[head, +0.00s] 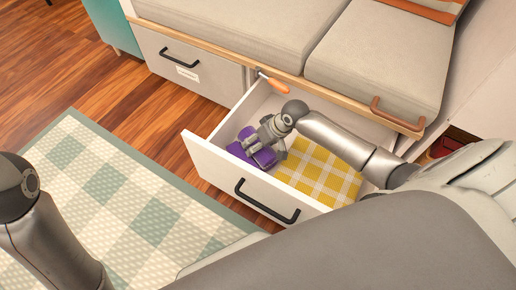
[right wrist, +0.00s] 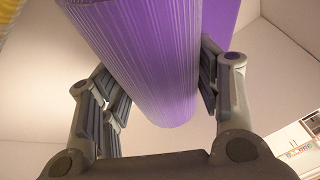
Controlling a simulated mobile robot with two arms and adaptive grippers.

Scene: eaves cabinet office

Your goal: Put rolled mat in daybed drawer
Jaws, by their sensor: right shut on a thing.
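The rolled mat (head: 240,151) is purple and lies within the outline of the open daybed drawer (head: 203,155), near its front left corner. My right gripper (head: 262,143) is over the mat and shut on it. In the right wrist view the ribbed purple mat (right wrist: 150,60) runs between the two fingers of the gripper (right wrist: 160,95). Whether the mat rests on the drawer floor is hard to tell. My left arm shows at the left edge of the head view, but its gripper is out of view.
A yellow checked cloth (head: 318,172) lies in the drawer, right of the mat. An orange-handled tool (head: 273,84) is at the drawer's back edge. The daybed cushions (head: 375,60) overhang behind. A closed drawer (head: 185,68) is to the left. A checked rug (head: 130,190) covers the floor in front.

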